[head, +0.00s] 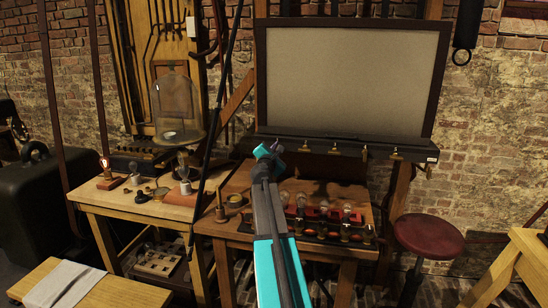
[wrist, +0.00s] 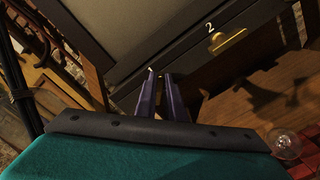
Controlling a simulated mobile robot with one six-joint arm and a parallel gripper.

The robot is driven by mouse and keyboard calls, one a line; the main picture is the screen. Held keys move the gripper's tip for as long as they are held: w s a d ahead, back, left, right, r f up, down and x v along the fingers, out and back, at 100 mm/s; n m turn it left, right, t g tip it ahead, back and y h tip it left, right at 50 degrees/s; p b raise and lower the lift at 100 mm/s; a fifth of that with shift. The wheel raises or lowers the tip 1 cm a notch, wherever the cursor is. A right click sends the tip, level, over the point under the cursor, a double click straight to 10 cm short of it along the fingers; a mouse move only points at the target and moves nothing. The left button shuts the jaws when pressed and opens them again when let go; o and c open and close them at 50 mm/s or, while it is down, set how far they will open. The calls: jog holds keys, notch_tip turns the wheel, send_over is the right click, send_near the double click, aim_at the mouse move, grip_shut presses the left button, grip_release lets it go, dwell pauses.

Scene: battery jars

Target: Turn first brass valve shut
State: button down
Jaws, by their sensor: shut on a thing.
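A row of small brass valves runs along the black rail (head: 345,150) under the framed grey panel. My gripper (head: 268,149) is at the left end of this row, where the first brass valve is mostly hidden behind it. In the wrist view my two dark fingers (wrist: 163,78) are close together against the rail, with a small light brass bit, seemingly the first valve (wrist: 151,71), at their tips. My gripper is shut on it. How far the valve is turned cannot be told. The brass valve marked 2 (wrist: 228,41) is to the right, clear of the fingers.
Below my arm, a wooden table (head: 212,228) bears glass bulbs and red blocks (head: 318,213). A glass bell jar (head: 177,105) stands at the left, behind a table with bulbs (head: 135,207). A red stool (head: 428,234) stands at the right.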

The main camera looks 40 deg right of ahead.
jog(key=m+b, duration=0.6)
jog(key=b, duration=0.1)
jog(key=f+m+b, duration=0.1)
jog(key=m+b, duration=0.1)
jog(key=b, duration=0.1)
jog(key=shift+s+d+m+b, duration=0.2)
jog(key=shift+m+b, duration=0.1)
jog(key=shift+m, duration=0.1)
jog(key=shift+r, duration=0.15)
jog(key=c, duration=1.9)
grip_release()
jog(key=shift+o, duration=0.2)
jog(key=shift+a, duration=0.15)
